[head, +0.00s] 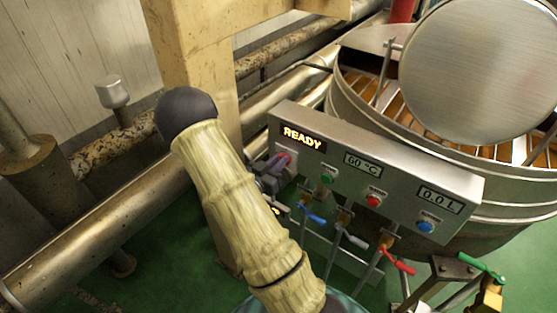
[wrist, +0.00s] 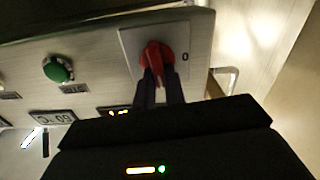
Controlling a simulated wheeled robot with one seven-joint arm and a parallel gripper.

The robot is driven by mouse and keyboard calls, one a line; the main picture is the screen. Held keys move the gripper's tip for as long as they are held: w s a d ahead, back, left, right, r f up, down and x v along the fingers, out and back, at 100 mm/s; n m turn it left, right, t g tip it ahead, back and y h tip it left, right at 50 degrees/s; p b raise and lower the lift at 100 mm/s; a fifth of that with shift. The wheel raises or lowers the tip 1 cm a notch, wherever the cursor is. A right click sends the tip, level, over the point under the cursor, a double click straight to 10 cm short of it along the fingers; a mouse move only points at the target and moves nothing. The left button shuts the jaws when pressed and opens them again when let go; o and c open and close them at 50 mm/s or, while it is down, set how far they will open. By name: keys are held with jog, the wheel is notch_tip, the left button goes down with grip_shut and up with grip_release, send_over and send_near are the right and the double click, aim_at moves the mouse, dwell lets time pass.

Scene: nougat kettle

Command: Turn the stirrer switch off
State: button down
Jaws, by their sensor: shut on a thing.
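The stirrer switch is a red knob (wrist: 156,55) on a pale square plate (wrist: 135,42) of the control panel. The plate carries a small "0" mark to the knob's right in the wrist view. My gripper (wrist: 157,78) has its two dark fingers closed on the red knob. In the head view, my gripper (head: 272,169) reaches the left end of the control panel (head: 400,165), below the lit "READY" display (head: 303,138). The knob shows there only as a small red patch (head: 285,159). My arm hides part of the area below, and the fingers cover part of the knob.
The panel also has a green button (head: 328,176), a red button (head: 373,200) and a blue button (head: 425,225), with "60 °C" and "0.0 L" displays. Several coloured valve handles sit below. The kettle (head: 360,105) stands behind. A beige post (head: 200,75) and pipes are close on the left.

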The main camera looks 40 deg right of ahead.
jog(key=shift+w+a+f+n+p, duration=0.2)
jog(key=shift+n+p, duration=1.15)
jog(key=shift+n, duration=1.45)
jog(key=shift+w+d+f+n+p, duration=0.25)
jog(key=shift+n+p, duration=1.05)
jog(key=shift+n, duration=1.5)
jog(key=shift+w+a+f+n+p, duration=0.1)
jog(key=shift+a+f+n+p, duration=0.2)
jog(key=shift+n+p, duration=1.8)
jog(key=shift+n+b, duration=0.7)
jog(key=shift+b, duration=0.05)
jog(key=c, duration=1.5)
grip_release()
jog(key=shift+o, duration=0.2)
jog(key=shift+a, duration=0.1)
jog(key=b+v, duration=0.2)
jog(key=v, duration=1.5)
jog(key=shift+s, duration=0.15)
